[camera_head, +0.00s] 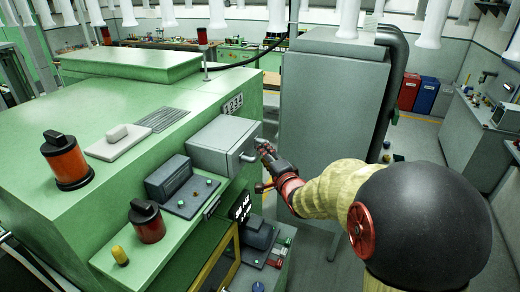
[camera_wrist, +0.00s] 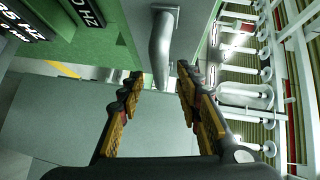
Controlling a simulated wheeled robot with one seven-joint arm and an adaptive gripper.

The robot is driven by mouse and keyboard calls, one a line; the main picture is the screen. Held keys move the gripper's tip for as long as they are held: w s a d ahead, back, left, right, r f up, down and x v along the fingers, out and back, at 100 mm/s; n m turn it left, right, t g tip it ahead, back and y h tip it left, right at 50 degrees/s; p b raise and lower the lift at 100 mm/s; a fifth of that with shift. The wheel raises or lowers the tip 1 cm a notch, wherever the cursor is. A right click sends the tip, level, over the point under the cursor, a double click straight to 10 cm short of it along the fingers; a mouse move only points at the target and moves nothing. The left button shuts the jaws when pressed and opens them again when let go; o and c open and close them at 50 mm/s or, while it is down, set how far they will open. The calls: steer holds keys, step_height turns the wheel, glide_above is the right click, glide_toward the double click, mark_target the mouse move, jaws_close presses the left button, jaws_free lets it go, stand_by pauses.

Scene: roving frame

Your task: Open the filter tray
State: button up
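A grey box-like tray (camera_head: 220,140) with a metal bar handle (camera_head: 248,150) sits in the side of the green machine; I take it to be the filter tray. My gripper (camera_head: 266,150) is just right of the handle in the head view. In the wrist view my gripper (camera_wrist: 160,78) is open, with one finger on each side of the lower end of the grey handle (camera_wrist: 163,45). Gaps show between the handle and both fingers. The tray's far side is hidden.
The green machine (camera_head: 110,110) fills the left. A small control box (camera_head: 178,185) and a red-black cylinder (camera_head: 147,222) stand on its ledge below the tray. A tall grey cabinet (camera_head: 335,100) stands close behind my arm. Open floor lies between cabinet and machine.

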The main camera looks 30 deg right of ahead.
steer(key=shift+w+d+f+p, duration=0.15)
steer(key=shift+w+p, duration=0.05)
steer(key=shift+w, duration=0.8)
steer(key=shift+w+d+f+p, duration=0.1)
steer(key=shift+w+f+p, duration=0.1)
steer(key=shift+w, duration=0.8)
steer(key=c, duration=0.3)
jaws_close()
